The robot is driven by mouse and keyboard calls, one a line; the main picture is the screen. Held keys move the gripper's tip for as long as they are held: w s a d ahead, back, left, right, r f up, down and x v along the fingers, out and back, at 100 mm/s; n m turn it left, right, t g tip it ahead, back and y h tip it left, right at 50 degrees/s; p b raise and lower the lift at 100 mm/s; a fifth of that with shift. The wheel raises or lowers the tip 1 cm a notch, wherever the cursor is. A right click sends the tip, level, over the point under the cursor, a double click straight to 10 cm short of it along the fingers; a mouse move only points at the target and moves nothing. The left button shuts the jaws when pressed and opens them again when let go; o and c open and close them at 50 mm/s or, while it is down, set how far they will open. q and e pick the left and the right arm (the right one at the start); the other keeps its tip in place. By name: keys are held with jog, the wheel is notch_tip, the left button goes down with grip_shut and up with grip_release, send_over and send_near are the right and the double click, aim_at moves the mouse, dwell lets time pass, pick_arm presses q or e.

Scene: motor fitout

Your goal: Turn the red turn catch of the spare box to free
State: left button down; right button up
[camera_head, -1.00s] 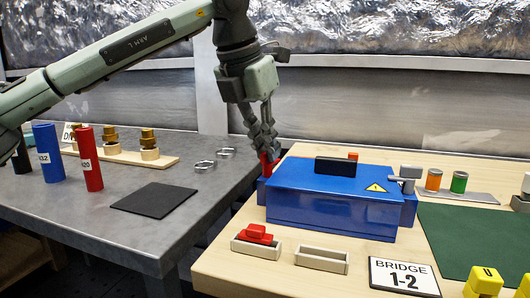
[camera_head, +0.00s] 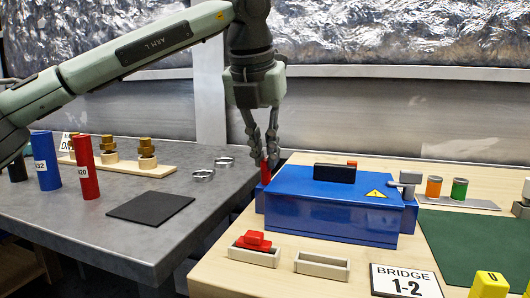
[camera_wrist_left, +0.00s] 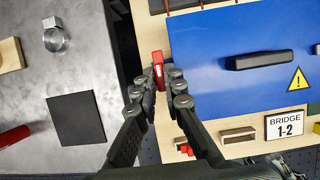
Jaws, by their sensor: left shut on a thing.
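The blue spare box (camera_head: 325,215) stands on the light wooden table, with a black handle (camera_head: 335,173) and a yellow warning triangle on its lid. Its red turn catch (camera_head: 265,173) is at the box's left end and also shows in the left wrist view (camera_wrist_left: 158,70). My left gripper (camera_head: 268,156) points down over that end, shut on the red catch. In the left wrist view its fingertips (camera_wrist_left: 164,80) sit at the catch, partly hiding it. A grey catch-like fitting (camera_head: 406,178) is at the box's right end. My right gripper is not in view.
In front of the box are a small tray with a red piece (camera_head: 255,240), an empty tray (camera_head: 322,265) and the BRIDGE 1-2 sign (camera_head: 405,281). Orange and green cylinders (camera_head: 447,188) stand at right. The grey table (camera_head: 120,235) lies left across a gap.

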pick_arm(q)
jog(key=c, duration=1.6)
grip_release()
jog(key=v, duration=1.2)
